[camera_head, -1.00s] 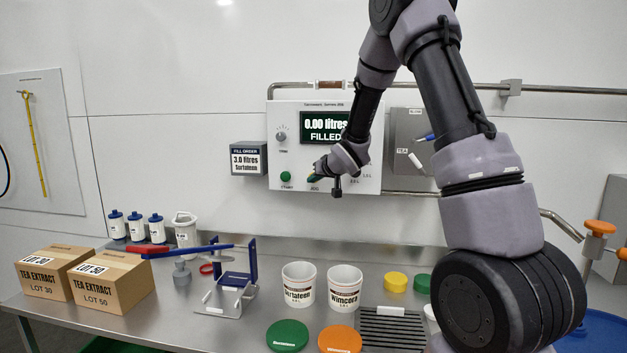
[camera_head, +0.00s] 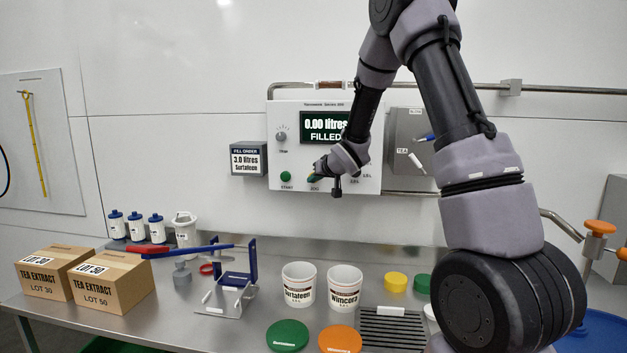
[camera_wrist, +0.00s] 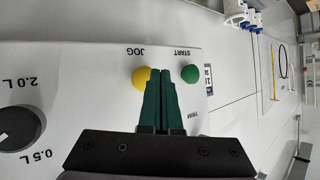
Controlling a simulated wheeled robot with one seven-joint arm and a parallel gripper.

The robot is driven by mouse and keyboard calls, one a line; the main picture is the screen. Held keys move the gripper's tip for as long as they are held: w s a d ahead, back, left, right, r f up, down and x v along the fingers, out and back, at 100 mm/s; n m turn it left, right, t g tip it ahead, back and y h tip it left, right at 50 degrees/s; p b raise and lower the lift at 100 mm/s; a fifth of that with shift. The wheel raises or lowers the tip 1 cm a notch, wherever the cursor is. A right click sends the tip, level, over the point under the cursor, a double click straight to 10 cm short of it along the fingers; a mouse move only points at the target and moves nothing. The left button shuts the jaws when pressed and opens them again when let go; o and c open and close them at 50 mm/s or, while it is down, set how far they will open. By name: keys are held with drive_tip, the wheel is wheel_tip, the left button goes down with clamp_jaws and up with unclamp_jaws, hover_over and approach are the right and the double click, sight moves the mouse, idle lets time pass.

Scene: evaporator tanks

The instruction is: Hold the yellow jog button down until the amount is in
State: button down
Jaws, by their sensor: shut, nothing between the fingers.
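The control panel (camera_head: 285,112) is a white box on the wall. Its screen (camera_head: 325,126) reads 0.00 litres FILLED. The yellow jog button (camera_wrist: 142,76) shows in the wrist view, partly covered by my gripper's fingers; in the head view my gripper hides it. The green start button (camera_head: 286,176) is left of my gripper and also shows in the wrist view (camera_wrist: 189,73). My gripper (camera_wrist: 160,72) is shut and empty, its green fingertips in front of the panel, overlapping the jog button's edge. In the head view my gripper (camera_head: 314,177) is at the JOG label. I cannot tell whether it touches the button.
A fill order sign (camera_head: 249,159) reads 3.0 litres Surfateem. A dark knob (camera_wrist: 20,128) is beside the jog button. Below stand the Surfateem pot (camera_head: 298,285), the Wimcora pot (camera_head: 344,288), coloured lids and cartons (camera_head: 112,283). The space before the panel is clear.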

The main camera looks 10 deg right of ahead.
drive_tip(key=shift+w+d, duration=0.1)
drive_tip(key=shift+w, duration=0.1)
drive_tip(key=shift+w, duration=0.2)
drive_tip(key=shift+w+d, duration=0.25)
drive_tip(key=shift+w, duration=0.25)
idle(7.1)
